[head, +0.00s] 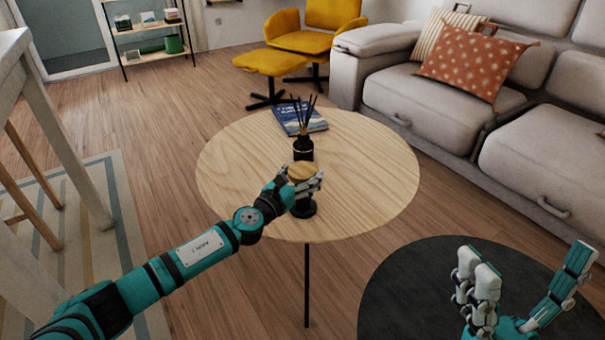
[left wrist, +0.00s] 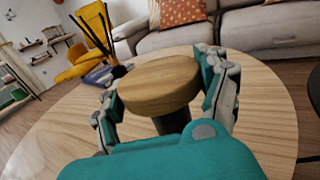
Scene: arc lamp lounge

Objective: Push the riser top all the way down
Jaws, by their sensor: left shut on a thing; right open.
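The riser has a round wooden top (head: 302,171) on a dark post and a round black base (head: 303,208). It stands on the round wooden table (head: 375,180), near its front edge. My left gripper (head: 304,184) is shut on the riser just under the top, with fingers on both sides. In the left wrist view the wooden top (left wrist: 160,86) sits between my left gripper's fingers (left wrist: 165,95), with the dark post (left wrist: 172,121) below it. My right gripper (head: 522,285) is open and empty, over the dark round table at the lower right.
A black reed diffuser (head: 303,147) stands just behind the riser, its sticks rising upward. A blue book (head: 300,119) lies behind it. The dark round table (head: 400,292) is at front right. The wooden table's right side is clear.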

